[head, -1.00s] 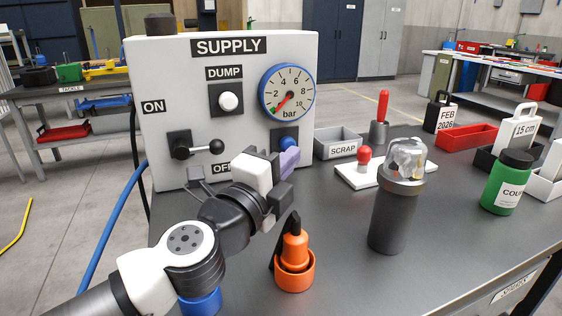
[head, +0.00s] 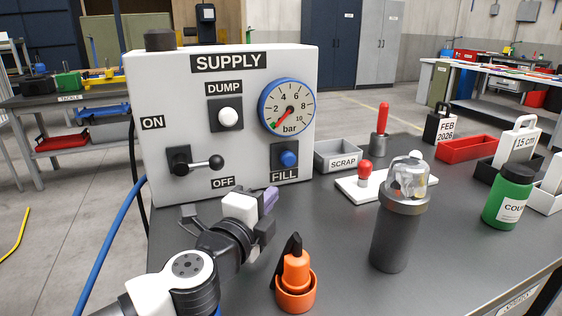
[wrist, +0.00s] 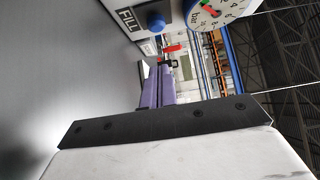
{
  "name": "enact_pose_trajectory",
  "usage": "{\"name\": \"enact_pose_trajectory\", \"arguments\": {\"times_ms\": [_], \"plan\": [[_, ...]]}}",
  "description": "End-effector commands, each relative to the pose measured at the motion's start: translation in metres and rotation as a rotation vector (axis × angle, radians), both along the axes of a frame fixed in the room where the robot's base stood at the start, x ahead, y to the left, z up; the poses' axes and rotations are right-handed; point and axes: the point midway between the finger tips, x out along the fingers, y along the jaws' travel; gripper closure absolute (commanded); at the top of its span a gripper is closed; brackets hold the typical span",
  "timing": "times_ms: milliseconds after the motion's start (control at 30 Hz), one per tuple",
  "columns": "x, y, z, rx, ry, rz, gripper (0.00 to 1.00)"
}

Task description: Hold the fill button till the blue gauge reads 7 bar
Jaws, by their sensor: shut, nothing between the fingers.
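The white SUPPLY box (head: 240,80) stands on the bench. Its blue-rimmed gauge (head: 287,106) has a red needle at the low end of the scale, lower left, near 0. The blue fill button (head: 288,158) sits below the gauge, above its FILL label, and nothing covers it. The wrist view shows the button (wrist: 156,22) and part of the gauge (wrist: 208,12) too. My gripper (head: 271,198) is below and left of the button, apart from it. Its purple fingers (wrist: 156,88) are shut and empty.
A white DUMP button (head: 229,116) and a black lever (head: 205,162), pointing right, are on the panel. An orange cup with an orange-and-black item (head: 295,275), a grey cylinder (head: 398,225) and a SCRAP bin (head: 338,154) stand to the right.

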Motion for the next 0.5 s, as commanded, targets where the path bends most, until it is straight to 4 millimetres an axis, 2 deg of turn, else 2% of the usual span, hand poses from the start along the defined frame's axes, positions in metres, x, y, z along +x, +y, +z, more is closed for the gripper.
{"name": "enact_pose_trajectory", "arguments": {"times_ms": [33, 133, 200, 500], "plan": [[0.004, -0.003, 0.008, -0.004, 0.002, -0.003, 1.0], [0.01, -0.007, 0.007, -0.003, 0.003, -0.005, 1.0], [0.022, -0.012, 0.0, 0.003, 0.001, -0.006, 1.0], [0.07, -0.032, 0.0, 0.003, 0.001, -0.004, 1.0]]}}
